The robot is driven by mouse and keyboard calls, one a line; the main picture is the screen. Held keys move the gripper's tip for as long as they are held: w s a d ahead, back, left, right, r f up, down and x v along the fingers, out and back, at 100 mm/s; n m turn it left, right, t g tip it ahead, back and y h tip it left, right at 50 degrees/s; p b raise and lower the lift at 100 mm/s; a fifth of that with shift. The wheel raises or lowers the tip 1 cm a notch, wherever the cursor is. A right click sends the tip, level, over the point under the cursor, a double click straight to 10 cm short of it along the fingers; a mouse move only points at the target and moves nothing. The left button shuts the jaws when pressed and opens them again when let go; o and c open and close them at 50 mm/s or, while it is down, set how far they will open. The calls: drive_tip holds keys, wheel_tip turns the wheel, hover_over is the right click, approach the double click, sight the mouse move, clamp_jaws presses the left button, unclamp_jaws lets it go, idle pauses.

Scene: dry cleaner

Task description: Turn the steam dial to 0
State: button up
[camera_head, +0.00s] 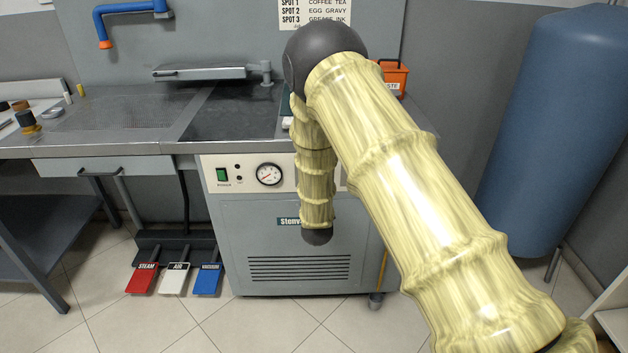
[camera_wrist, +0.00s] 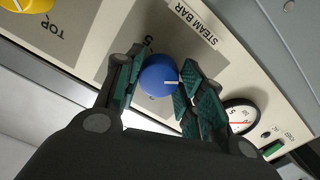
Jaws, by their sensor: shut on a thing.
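The steam dial (camera_wrist: 158,76) is a round blue knob with a white pointer line, on the light panel under the printed words STEAM BAR in the wrist view. Its pointer line faces right in that picture, towards one finger. A printed 5 shows just above the knob; the 0 mark cannot be seen. In the head view my arm hides the dial and the gripper.
A round pressure gauge (camera_head: 269,174) and a green power switch (camera_head: 222,175) sit on the same panel, left of my arm. A yellow knob (camera_wrist: 24,4) is near the dial in the wrist view. Red, white and blue pedals (camera_head: 174,279) stand on the floor.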

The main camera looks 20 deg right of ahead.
drive_tip(key=shift+f, duration=0.15)
drive_tip(key=o, duration=1)
drive_tip(key=shift+s, duration=0.1)
drive_tip(key=v, duration=1.1)
drive_tip(key=shift+s, duration=0.4)
